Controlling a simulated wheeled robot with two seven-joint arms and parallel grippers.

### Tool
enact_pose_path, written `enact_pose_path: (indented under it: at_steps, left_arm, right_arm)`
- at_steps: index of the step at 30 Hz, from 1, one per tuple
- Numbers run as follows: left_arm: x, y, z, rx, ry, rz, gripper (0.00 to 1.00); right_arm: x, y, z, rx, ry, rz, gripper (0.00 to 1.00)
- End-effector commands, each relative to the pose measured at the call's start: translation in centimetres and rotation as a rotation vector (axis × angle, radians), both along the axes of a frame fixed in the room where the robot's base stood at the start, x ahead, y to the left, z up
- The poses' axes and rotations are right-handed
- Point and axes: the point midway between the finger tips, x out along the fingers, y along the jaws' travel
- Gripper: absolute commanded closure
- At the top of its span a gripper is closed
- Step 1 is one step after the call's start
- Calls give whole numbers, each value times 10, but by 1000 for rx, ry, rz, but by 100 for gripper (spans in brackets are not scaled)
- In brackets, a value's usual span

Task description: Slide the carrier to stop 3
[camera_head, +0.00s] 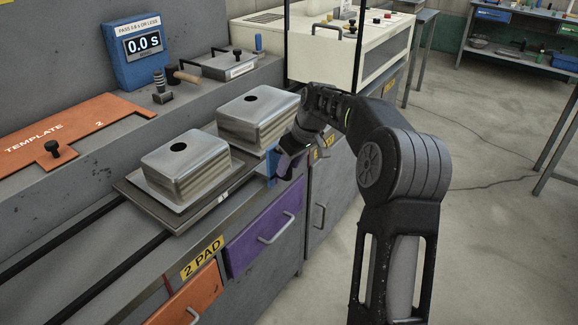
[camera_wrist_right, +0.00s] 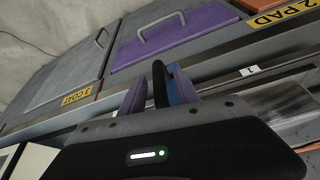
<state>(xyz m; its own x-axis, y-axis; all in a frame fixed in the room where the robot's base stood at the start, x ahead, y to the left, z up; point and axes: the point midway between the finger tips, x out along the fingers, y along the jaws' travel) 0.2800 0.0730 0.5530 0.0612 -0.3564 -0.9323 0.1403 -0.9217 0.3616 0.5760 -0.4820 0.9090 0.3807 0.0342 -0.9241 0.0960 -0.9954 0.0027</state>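The carrier is a dark flat plate (camera_head: 150,205) on two black rails along the bench front. A steel box (camera_head: 186,160) with a round hole in its top stands on it, and a second, similar box (camera_head: 258,118) stands beyond. My right gripper (camera_head: 284,166) is at the bench's front edge, beside a blue piece (camera_head: 271,168) near the carrier's right end. In the wrist view, its purple fingers (camera_wrist_right: 158,92) stand on either side of a black upright bar (camera_wrist_right: 160,82) and a blue piece (camera_wrist_right: 173,80). A narrow gap shows beside the bar. My left gripper is out of view.
An orange template plate (camera_head: 78,132) and a blue timer reading 0.0 s (camera_head: 143,50) are on the ledge behind. Below the rails are an orange drawer (camera_head: 188,300) and a purple drawer (camera_head: 265,233) with protruding handles. A cream machine (camera_head: 345,52) stands at the far end.

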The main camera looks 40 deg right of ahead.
Motion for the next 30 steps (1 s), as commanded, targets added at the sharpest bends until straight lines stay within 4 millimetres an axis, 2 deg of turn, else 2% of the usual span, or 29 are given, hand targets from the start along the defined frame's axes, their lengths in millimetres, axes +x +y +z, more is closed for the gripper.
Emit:
enact_pose_path:
  at_steps: [9,13,30]
  left_arm:
    - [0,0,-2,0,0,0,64]
    - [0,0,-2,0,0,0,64]
    - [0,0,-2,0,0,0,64]
  right_arm:
    - [-19,-2,47,-1,-4,-2,62]
    - [-25,-2,60,-1,-1,0,62]
    - [-27,-2,64,0,0,0,62]
